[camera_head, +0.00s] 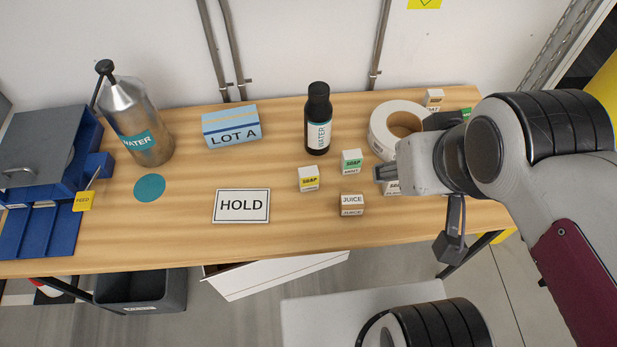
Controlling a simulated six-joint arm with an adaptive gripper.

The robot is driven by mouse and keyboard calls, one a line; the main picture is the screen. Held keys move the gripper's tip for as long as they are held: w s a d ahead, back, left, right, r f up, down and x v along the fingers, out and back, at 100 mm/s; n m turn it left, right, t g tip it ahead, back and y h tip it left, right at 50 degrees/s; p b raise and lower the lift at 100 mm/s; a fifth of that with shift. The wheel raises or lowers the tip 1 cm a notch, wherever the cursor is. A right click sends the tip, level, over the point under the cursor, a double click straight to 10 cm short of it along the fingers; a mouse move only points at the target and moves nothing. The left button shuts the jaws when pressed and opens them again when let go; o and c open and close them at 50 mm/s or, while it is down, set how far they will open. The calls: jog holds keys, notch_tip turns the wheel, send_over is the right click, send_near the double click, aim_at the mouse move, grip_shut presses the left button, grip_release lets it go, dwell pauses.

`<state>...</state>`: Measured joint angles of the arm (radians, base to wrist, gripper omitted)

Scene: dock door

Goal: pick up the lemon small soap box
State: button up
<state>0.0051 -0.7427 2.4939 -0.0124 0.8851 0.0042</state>
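A small white soap box with a yellow label (309,179) stands on the wooden table, left of my gripper; its label reads SOAP and the smaller print is unclear. A similar soap box with a green label (351,162) stands between it and my gripper, slightly farther back. My gripper (379,173) points left over the table, to the right of both boxes and apart from the yellow-labelled one. Its fingers are seen end-on and small, so their opening is unclear. Another small white box (392,189) is partly hidden below the gripper.
A black water bottle (318,120) and tape roll (387,112) stand behind. A HOLD card (241,206), LOT A box (231,127) and steel water flask (143,128) are to the left. The table's front middle is clear.

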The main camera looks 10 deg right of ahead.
jog(key=w+d+r+n+t+h, duration=0.1)
jog(key=w+d+r+t, duration=0.2)
jog(key=w+d+r, duration=0.45)
jog(key=w+d+r+n+t+h, duration=0.1)
jog(key=w+d+r+t+h, duration=0.3)
jog(key=w, duration=0.6)
jog(key=w+d+r+t+y, duration=0.1)
jog(key=w+d+r, duration=0.3)
jog(key=w+r, duration=0.45)
jog(key=w+f+n+t+y, duration=0.1)
jog(key=w+n+t+y, duration=0.1)
jog(key=w+n+y, duration=0.7)
jog(key=a+f+n+g+y, duration=0.2)
jog(key=f+g+y, duration=0.15)
jog(key=f, duration=0.85)
jog(key=a+f+n+g+y, duration=0.2)
jog(key=f+n+g, duration=0.15)
jog(key=f, duration=0.85)
jog(key=s+a+f+g+y, duration=0.1)
jog(key=s+a+f+g, duration=0.2)
jog(key=f, duration=0.5)
jog(key=s+a+f+n+g+y, duration=0.1)
jog(key=s+a+f+g, duration=0.2)
jog(key=a+f, duration=0.3)
jog(key=s+a+f+n+g+y, duration=0.1)
jog(key=s+a+f+g, duration=0.3)
jog(key=f, duration=0.6)
jog(key=shift+s+a, duration=0.45)
jog(key=shift+s, duration=0.35)
